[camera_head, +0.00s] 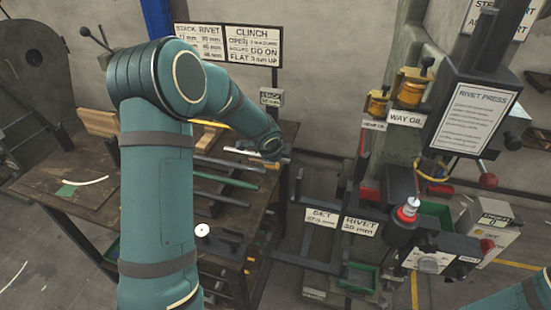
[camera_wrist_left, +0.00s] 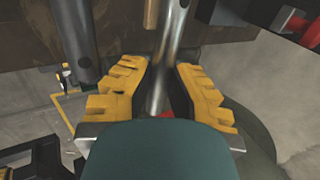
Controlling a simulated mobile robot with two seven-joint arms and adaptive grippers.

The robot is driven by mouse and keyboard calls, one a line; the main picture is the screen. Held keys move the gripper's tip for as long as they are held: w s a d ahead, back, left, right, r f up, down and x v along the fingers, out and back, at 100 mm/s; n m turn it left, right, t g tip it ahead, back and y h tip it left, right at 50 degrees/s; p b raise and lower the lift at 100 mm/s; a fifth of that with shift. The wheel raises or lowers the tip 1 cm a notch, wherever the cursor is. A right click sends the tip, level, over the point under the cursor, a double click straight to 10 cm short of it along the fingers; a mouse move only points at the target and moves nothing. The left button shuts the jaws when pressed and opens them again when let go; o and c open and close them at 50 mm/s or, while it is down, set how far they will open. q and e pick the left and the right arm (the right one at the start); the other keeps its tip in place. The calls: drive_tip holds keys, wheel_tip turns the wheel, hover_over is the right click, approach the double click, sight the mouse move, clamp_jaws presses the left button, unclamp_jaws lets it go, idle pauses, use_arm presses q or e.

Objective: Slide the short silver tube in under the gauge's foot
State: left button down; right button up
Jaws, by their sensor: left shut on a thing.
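My left gripper (camera_wrist_left: 162,72) shows in the left wrist view with its yellow-padded fingers on either side of a silver tube (camera_wrist_left: 170,45). It is shut on this tube, which runs up the picture from between the fingers. In the head view my left arm reaches over the workbench, and the hand is at the bench's right edge, its fingers mostly hidden. A black device with a white round face (camera_head: 202,230), possibly the gauge, is low on the bench, partly behind my arm. Its foot cannot be made out clearly. My right gripper is out of view.
Several long tubes (camera_head: 220,193) lie across the workbench (camera_head: 85,190). A rivet press (camera_head: 478,115) stands at the right, with a red and silver tool (camera_head: 408,210) below it. A green bin (camera_head: 360,278) is near the floor. A dark tube (camera_wrist_left: 82,45) is left of the gripper.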

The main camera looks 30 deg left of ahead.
use_arm(q)
drive_tip(key=w+p, duration=0.2)
drive_tip(key=w, duration=0.1)
drive_tip(key=w+a+p, duration=0.1)
drive_tip(key=w+p, duration=0.2)
drive_tip(key=w+a+f+p, duration=0.1)
drive_tip(key=w+p, duration=0.1)
drive_tip(key=w, duration=0.1)
drive_tip(key=shift+w+a+p, duration=0.15)
drive_tip(key=shift+w+p, duration=0.25)
drive_tip(key=shift+w+a+f+p, duration=0.15)
drive_tip(key=shift+w+p, duration=0.1)
drive_tip(key=shift+w, duration=0.25)
drive_tip(key=shift+w+a+p, duration=0.1)
drive_tip(key=shift+w+p, duration=0.1)
drive_tip(key=shift+w, duration=0.25)
drive_tip(key=shift+f+b, duration=0.35)
drive_tip(key=shift+b, duration=0.05)
drive_tip(key=c, duration=1)
unclamp_jaws()
drive_tip(key=v, duration=1.2)
